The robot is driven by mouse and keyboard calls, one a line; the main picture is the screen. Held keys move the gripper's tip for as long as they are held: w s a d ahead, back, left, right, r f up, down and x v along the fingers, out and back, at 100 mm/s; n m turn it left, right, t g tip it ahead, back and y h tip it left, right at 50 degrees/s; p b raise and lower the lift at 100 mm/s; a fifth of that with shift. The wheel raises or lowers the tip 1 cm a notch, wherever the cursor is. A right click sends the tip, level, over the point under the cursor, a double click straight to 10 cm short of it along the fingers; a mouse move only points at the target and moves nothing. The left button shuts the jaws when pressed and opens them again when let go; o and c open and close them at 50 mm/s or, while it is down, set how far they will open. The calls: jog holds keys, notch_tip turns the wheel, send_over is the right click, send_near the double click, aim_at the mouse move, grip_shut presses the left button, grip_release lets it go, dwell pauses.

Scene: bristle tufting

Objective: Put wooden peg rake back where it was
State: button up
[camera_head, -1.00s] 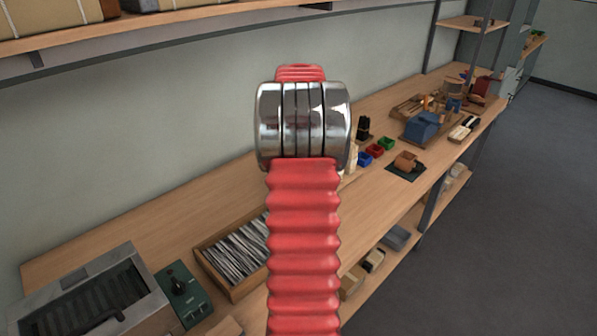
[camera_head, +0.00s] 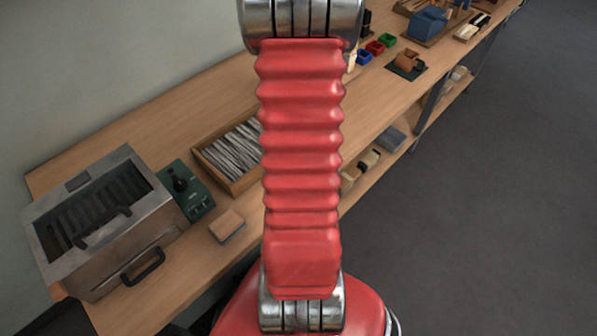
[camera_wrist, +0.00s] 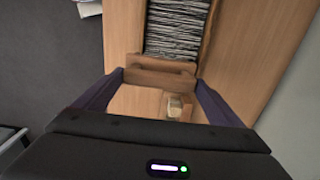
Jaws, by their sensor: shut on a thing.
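In the wrist view my gripper (camera_wrist: 160,82) has its two dark fingers on either side of a plain wooden bar (camera_wrist: 158,77), which I take to be the wooden peg rake. The fingers are shut on its ends. The bar lies across the picture, just in front of the near end of the wooden tray of grey strips. Its pegs cannot be made out, and whether it touches the tray is unclear. In the head view my red arm hides the gripper and the rake.
The tray (camera_head: 238,188) of grey strips stands on the bench (camera_head: 140,130). Left of it are a green control box (camera_head: 187,192) and a metal machine (camera_head: 110,225) with handles. A small wooden block (camera_head: 227,226) lies in front. Small coloured bins (camera_head: 375,47) stand farther right.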

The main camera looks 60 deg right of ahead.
jog(key=s+a+f, duration=0.3)
jog(key=s+a, duration=0.1)
jog(key=a, duration=0.3)
jog(key=s+a+f, duration=0.3)
jog(key=s+a, duration=0.2)
jog(key=a, duration=0.3)
jog(key=shift+s+a, duration=0.2)
jog(key=shift+a, duration=0.05)
notch_tip(320, 180, down, 6)
jog(key=shift+f, duration=0.15)
jog(key=shift+f, duration=1.8)
